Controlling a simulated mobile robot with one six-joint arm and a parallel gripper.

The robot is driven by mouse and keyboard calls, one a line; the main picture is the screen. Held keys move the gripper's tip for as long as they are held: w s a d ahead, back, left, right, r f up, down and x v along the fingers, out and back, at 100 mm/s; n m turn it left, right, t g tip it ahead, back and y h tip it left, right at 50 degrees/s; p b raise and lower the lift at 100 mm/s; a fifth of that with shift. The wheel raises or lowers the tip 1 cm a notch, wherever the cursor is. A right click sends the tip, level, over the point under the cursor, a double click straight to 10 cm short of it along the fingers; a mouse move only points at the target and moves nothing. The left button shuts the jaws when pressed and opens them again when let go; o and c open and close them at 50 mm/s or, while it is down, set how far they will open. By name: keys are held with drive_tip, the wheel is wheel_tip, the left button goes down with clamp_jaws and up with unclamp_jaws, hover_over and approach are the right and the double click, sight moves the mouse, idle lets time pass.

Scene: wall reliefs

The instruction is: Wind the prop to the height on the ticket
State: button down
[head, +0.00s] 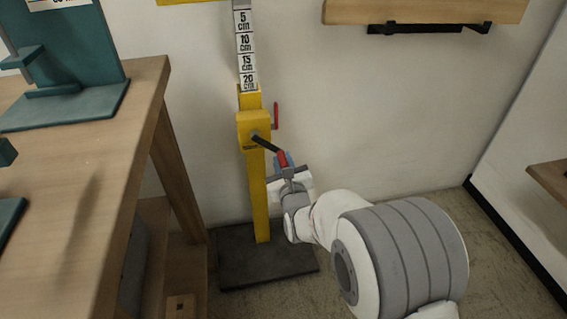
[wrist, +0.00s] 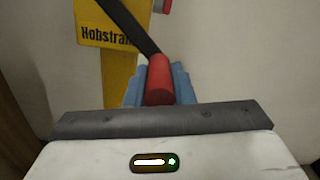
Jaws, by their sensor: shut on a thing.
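The prop (head: 257,195) is a yellow upright post on a dark base plate, with a grey inner bar (head: 245,50) rising from it. The bar carries labels reading 5, 10, 15 and 20 cm from top to bottom; the 20 label is just above the yellow post's top. A black crank arm (head: 266,145) runs down and right from the yellow housing to a red handle (wrist: 158,82). My gripper (head: 286,163) is shut on the red handle, its blue fingers on either side in the wrist view (wrist: 159,86). A ticket with partly cut-off writing (head: 60,3) shows at the top left.
A wooden bench (head: 90,190) stands at the left with a teal stand (head: 70,65) on it. A wooden shelf (head: 425,11) on black brackets is on the wall at upper right. A red lever (head: 276,116) sits beside the housing. Floor right of the base plate (head: 235,262) is partly clear.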

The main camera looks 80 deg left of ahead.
drive_tip(key=c, duration=1.6)
unclamp_jaws()
drive_tip(key=shift+s+a+r, duration=0.15)
drive_tip(key=shift+s+r, duration=0.15)
drive_tip(key=shift+s, duration=0.1)
drive_tip(key=o, duration=0.3)
drive_tip(key=shift+w+f, duration=0.1)
drive_tip(key=shift+f, duration=0.1)
drive_tip(key=shift+o, duration=0.2)
drive_tip(key=d+p, duration=0.2)
drive_tip(key=d, duration=0.6)
drive_tip(key=shift+s, duration=0.25)
